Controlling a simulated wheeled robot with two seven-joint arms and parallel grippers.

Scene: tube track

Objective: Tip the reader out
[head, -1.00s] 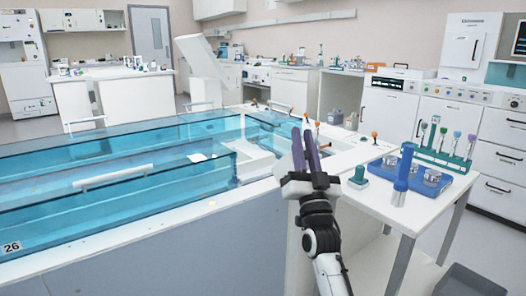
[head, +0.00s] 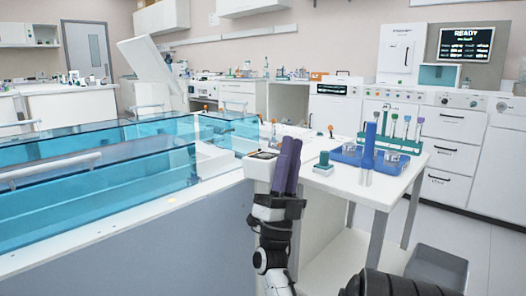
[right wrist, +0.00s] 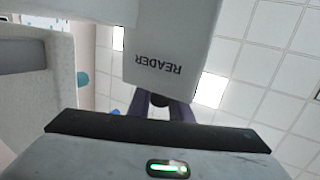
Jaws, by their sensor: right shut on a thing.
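The reader (right wrist: 170,50) is a white box in the right wrist view. Its printed name appears upside down there. In the head view a white box with a dark top, which looks like the reader (head: 259,168), shows just left of and behind the purple fingers, at the tank bench's near corner. My right gripper (head: 288,150) points upward and away with its two fingers close together. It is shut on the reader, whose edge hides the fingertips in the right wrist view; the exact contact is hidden. My left gripper is not in view.
A blue tray (head: 346,155) with a standing blue cylinder (head: 369,146) and a green tube rack (head: 399,144) are on the white table to the right. A teal block (head: 323,160) is nearer. Blue water tanks (head: 90,190) fill the left. A grey bin (head: 437,266) stands at lower right.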

